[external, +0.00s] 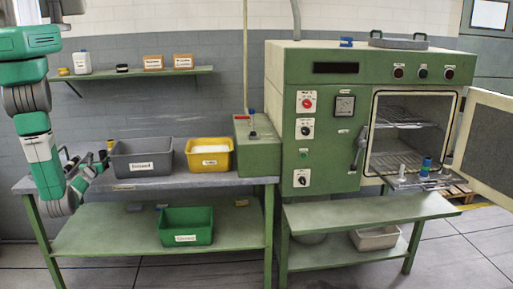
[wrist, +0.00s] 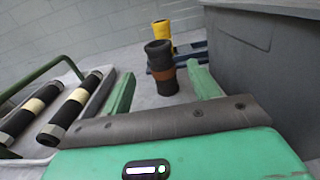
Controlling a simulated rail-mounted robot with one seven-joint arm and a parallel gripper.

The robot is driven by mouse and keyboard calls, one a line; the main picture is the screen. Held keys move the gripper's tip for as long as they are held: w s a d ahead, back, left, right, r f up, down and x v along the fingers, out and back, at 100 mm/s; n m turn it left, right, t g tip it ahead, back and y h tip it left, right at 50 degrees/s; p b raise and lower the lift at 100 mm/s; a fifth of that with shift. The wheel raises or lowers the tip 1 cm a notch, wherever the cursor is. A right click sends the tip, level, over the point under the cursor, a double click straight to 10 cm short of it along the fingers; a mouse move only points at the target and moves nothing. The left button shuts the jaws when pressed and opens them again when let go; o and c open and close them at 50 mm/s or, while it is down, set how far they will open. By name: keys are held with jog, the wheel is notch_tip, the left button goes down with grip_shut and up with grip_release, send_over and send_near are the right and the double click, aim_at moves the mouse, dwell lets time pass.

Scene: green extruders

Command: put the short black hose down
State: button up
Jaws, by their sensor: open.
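A short black hose (wrist: 158,54) with an orange-brown band stands upright in the wrist view. It is just beyond and between the two green fingers of my gripper (wrist: 160,72). The fingers are spread, with space on both sides of the hose, and I see no contact. In the external view my gripper (external: 98,165) is low over the left end of the workbench (external: 160,185), left of the grey bin. The hose is too small to make out there.
In the wrist view, a grey bin (wrist: 240,75) stands close on the right, and a tray with black, cream-banded hoses (wrist: 68,108) lies on the left. A yellow piece (wrist: 162,29) is behind the hose. A yellow bin (external: 209,157) stands farther right on the bench.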

jog(key=s, duration=0.4)
jog(key=shift+d, duration=0.3)
jog(key=w+a+r+n+t+y, duration=0.1)
jog(key=w+r+n, duration=0.15)
jog(key=r, duration=0.45)
jog(key=w+a+r+n+t+y, duration=0.1)
jog(key=w+r+n, duration=0.1)
jog(key=r+n, duration=0.3)
notch_tip(320, 180, up, 38)
jog(key=n+t, duration=0.4)
jog(key=n, duration=1.7)
send_over(98, 178)
jog(key=w+d, duration=0.3)
jog(key=d, duration=0.3)
jog(key=s+d+r+n+t+h, duration=0.1)
jog(key=s+d+r+n+h, duration=0.3)
jog(key=r, duration=0.6)
jog(key=s+d+n, duration=0.2)
jog(key=s+d, duration=0.1)
jog(key=shift+s+h, duration=0.3)
jog(key=shift+s, duration=0.05)
jog(key=shift+o, duration=0.5)
jog(key=shift+w+a, duration=0.1)
